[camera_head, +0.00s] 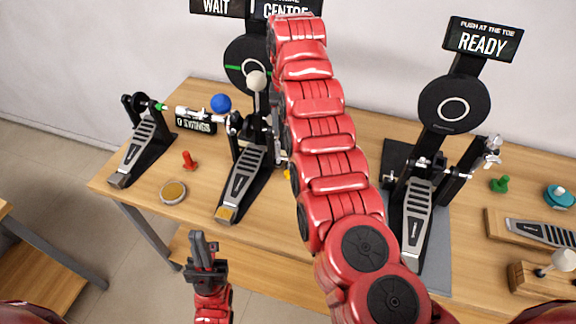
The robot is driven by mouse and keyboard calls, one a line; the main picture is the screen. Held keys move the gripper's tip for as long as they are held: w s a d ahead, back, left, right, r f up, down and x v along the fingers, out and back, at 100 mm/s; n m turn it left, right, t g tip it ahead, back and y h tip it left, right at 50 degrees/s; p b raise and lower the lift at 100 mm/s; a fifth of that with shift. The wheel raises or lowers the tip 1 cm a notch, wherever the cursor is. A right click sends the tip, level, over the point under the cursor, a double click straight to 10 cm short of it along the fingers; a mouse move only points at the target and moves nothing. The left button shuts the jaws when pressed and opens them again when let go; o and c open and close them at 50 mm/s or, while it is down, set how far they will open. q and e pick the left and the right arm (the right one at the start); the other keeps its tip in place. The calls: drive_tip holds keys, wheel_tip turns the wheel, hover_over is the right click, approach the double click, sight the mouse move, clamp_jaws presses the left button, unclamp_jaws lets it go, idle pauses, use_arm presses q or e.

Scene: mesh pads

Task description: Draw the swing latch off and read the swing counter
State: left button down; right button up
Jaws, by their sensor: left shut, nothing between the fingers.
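A small dark counter box (196,124) with pale upside-down lettering, seemingly "0" and a word like SWINGS, lies on the table between the left pedal (137,150) and the middle pedal (243,182). A pale rod (188,112) runs just above it. I cannot tell which part is the swing latch; a small red peg (189,160) stands in front of the box. My left gripper (203,243) is shut and empty, pointing up at the table's front edge, apart from the pedals. My right arm's red links cross the middle of the view; its gripper does not show.
A right pedal (417,215) stands on a grey plate under a black round pad (450,104) and a READY sign (483,41). A WAIT sign (217,6) is partly cut off. A round tin (173,192) sits front left; a green peg (499,184) stands right.

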hover_over(288, 173)
wheel_tip(288, 173, down, 10)
drive_tip(key=shift+r+b, duration=0.15)
drive_tip(key=shift+b, duration=0.25)
wheel_tip(288, 173, down, 7)
drive_tip(key=shift+r+p, duration=0.15)
drive_tip(key=shift+p, duration=1.1)
drive_tip(key=shift+f, duration=0.5)
clamp_jaws()
